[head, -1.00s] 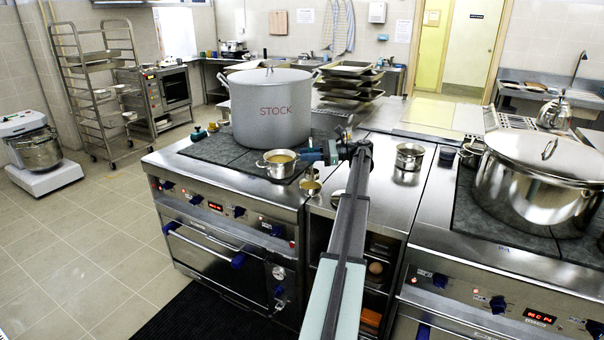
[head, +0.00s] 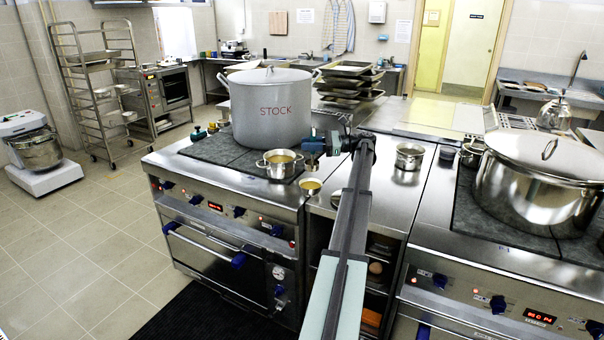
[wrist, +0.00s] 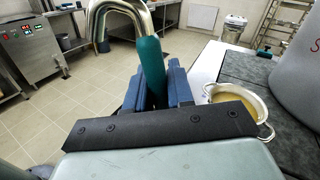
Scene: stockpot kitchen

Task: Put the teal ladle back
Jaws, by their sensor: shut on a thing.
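The teal ladle's handle (wrist: 150,68) stands nearly upright in the wrist view, with a bent, hooked metal end above it. My gripper (wrist: 155,92) is shut on this handle, one blue finger on each side. The ladle's lower part is hidden behind the gripper body. In the head view, my gripper (head: 323,145) is above the counter, right of the small pot of yellow-brown liquid (head: 279,166) and in front of the stockpot (head: 270,110). I cannot make out the ladle's bowl clearly there.
A small yellow-filled cup (head: 311,186) stands at the counter's front. A steel container (head: 409,157) stands right of my arm. A big lidded pot (head: 540,185) is on the right stove. Stacked trays (head: 347,82) are behind. Bare steel counter lies around the steel container.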

